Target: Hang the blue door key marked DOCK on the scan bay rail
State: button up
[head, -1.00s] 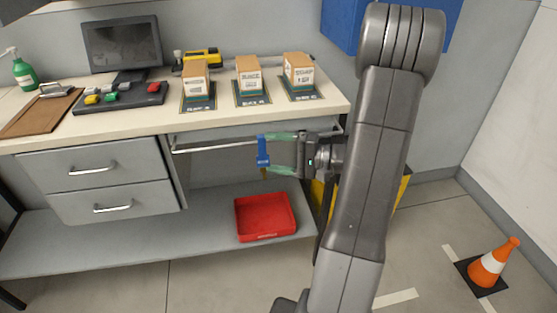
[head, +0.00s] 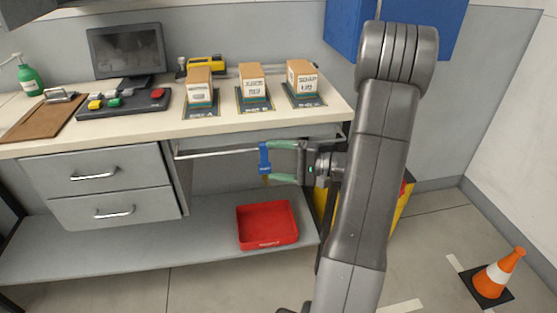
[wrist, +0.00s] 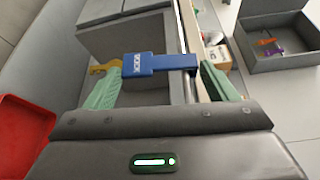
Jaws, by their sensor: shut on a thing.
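The blue key (head: 264,160), marked DOCK in the wrist view (wrist: 158,64), has a blue holder and a yellow end. My gripper (head: 284,162) is shut on it, with a green finger at each end; it also shows in the wrist view (wrist: 160,82). The metal rail (head: 220,153) runs along the bench front under the worktop. In the wrist view the key lies across the rail (wrist: 190,92) and hides part of it. I cannot tell whether they touch.
Several boxed goods, including a right-hand carton (head: 302,76), stand on the worktop above. A red tray (head: 266,243) sits on the lower shelf. In the wrist view, a grey bin (wrist: 285,62) holds orange and purple items. A traffic cone (head: 500,270) stands right.

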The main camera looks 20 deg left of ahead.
jog(key=o, duration=0.9)
jog(key=d, duration=0.4)
jog(key=w+d, duration=0.1)
jog(key=d, duration=0.4)
jog(key=w+d+p, duration=0.1)
jog(key=d, duration=0.3)
jog(key=shift+d+r, duration=0.35)
jog(key=shift+r, duration=0.05)
jog(key=a, duration=0.4)
jog(key=s+a, duration=0.1)
jog(key=a, duration=0.4)
jog(key=s+a+b, duration=0.1)
jog(key=a, duration=0.3)
jog(key=shift+a, duration=0.35)
